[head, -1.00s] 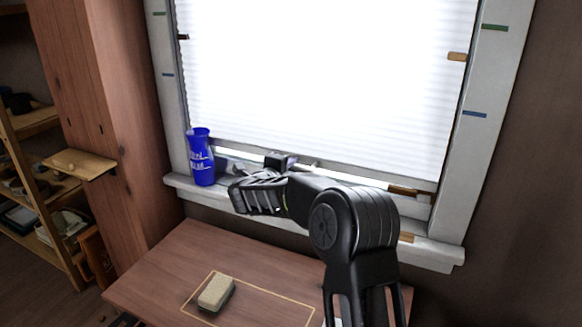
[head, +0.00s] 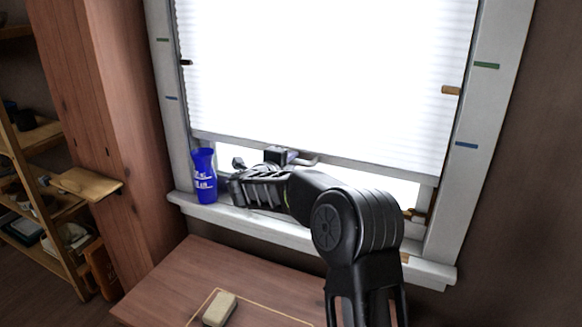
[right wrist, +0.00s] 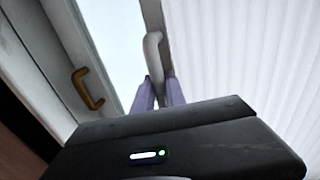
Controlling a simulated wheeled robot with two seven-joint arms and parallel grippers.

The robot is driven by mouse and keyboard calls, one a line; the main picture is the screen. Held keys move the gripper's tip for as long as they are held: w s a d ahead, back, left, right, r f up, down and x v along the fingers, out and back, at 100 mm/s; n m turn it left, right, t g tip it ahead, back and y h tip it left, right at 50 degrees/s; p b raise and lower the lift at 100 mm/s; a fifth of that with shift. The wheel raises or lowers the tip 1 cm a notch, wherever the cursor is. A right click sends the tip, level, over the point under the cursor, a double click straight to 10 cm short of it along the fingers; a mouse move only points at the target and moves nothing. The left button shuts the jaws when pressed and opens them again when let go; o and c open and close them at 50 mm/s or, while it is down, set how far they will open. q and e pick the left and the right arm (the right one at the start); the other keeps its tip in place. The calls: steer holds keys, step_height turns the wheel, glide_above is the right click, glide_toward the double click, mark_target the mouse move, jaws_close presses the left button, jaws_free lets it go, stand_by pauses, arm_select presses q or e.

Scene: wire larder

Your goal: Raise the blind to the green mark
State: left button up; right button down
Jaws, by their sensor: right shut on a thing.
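The white pleated blind (head: 330,75) covers most of the window. Its bottom rail (head: 375,172) hangs a little above the sill, with a bright gap under it, and lies below both the blue and green marks. A green mark (head: 486,66) is on the right frame post, and another green mark (head: 162,40) is on the left post. My right gripper (head: 291,157) is at the rail, shut on the blind's handle (head: 309,161). In the right wrist view its fingers (right wrist: 160,93) close around the pale handle (right wrist: 152,52). My left gripper is not in view.
A blue cup (head: 204,178) stands on the sill (head: 240,218), left of my right gripper. Blue marks (head: 466,145) sit below the green ones. A sponge-like block (head: 219,309) lies on the table (head: 185,275). Wooden shelves (head: 45,135) stand at left.

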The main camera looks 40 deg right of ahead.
step_height(320, 180, up, 31)
steer(key=p, duration=2.1)
steer(key=shift+p, duration=0.4)
steer(key=c, duration=1.4)
jaws_free()
steer(key=shift+f, duration=0.1)
steer(key=shift+a, duration=0.1)
steer(key=b+v, duration=0.1)
steer(key=v, duration=0.6)
steer(key=shift+s+a+b, duration=0.2)
steer(key=shift+a+b, duration=0.05)
steer(key=shift+b, duration=0.15)
